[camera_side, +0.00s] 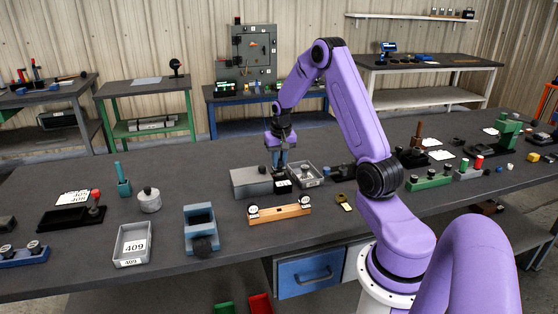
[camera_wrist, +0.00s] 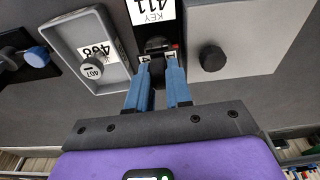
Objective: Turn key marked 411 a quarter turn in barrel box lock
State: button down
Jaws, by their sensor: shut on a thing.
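My gripper (camera_wrist: 158,72) points down with its blue fingers shut on a dark key head (camera_wrist: 157,46). White tag pieces show at both fingertips, their number mostly covered. The key is at a black stand (camera_wrist: 139,18) with a white label reading KEY 411 (camera_wrist: 153,10); whether it is seated or lifted I cannot tell. A light grey box (camera_wrist: 262,35) with a round black knob or barrel (camera_wrist: 212,58) stands beside the stand, on the right in the wrist view. In the side view, my gripper (camera_side: 279,162) is above the black stand (camera_side: 283,186), right of the grey box (camera_side: 250,182).
A grey tray (camera_wrist: 62,28) marked 408 holds a knob tagged 407 (camera_wrist: 91,71), close to my fingers' other side. A wooden block with dials (camera_side: 280,213) stands in front. A blue vise-like block (camera_side: 200,222) and a tray marked 409 (camera_side: 132,244) are farther left.

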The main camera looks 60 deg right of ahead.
jog(key=c, duration=1)
grip_release()
jog(key=shift+o, duration=0.2)
